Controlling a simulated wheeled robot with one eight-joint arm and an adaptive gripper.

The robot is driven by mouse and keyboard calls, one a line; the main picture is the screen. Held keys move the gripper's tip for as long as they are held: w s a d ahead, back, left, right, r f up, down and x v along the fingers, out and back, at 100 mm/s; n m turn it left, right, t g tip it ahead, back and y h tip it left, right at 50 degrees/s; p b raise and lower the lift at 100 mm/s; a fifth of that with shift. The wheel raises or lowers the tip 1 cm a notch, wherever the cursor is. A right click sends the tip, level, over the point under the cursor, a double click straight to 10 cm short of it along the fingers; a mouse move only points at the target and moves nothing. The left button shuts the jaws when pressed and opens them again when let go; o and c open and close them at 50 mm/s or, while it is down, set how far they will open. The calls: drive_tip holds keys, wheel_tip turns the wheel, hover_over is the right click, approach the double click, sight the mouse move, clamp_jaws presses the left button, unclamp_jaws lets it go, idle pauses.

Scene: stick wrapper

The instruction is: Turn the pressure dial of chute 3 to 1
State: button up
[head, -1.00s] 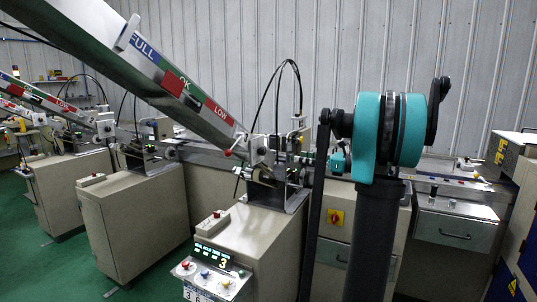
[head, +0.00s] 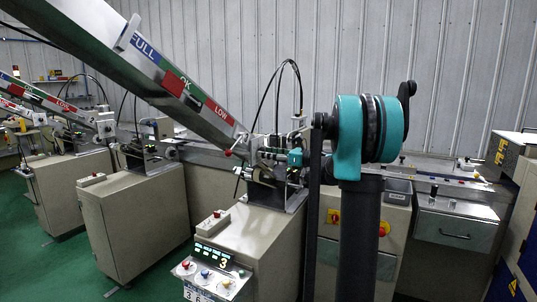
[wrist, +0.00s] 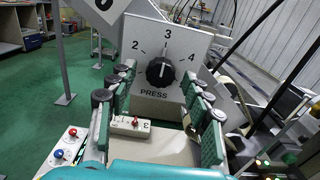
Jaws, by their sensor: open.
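The pressure dial (wrist: 160,71) is a black knob on a pale plate marked PRESS, with 2, 3 and 4 readable around it. Its white pointer line points up, towards the 3. The 1 mark does not show. My gripper (wrist: 160,82) is open, with one green-padded finger on each side of the picture and the dial ahead between the fingertips. I cannot tell that either finger touches the knob. In the head view, chute 3 (head: 185,85) slopes down above the cabinet whose panel shows a 3 (head: 223,263); the dial is not discernible there.
A small pale box with a red switch (wrist: 132,126) lies below the dial, between the fingers. A panel with red and blue knobs (wrist: 62,144) is at lower left. More chutes and cabinets (head: 130,215) stand left, with green floor (head: 60,275) between them.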

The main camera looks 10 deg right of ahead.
drive_tip(key=shift+c, duration=0.5)
clamp_jaws()
drive_tip(key=n, duration=2.3)
drive_tip(key=shift+r+n, duration=0.1)
drive_tip(key=shift+n, duration=0.3)
idle(0.4)
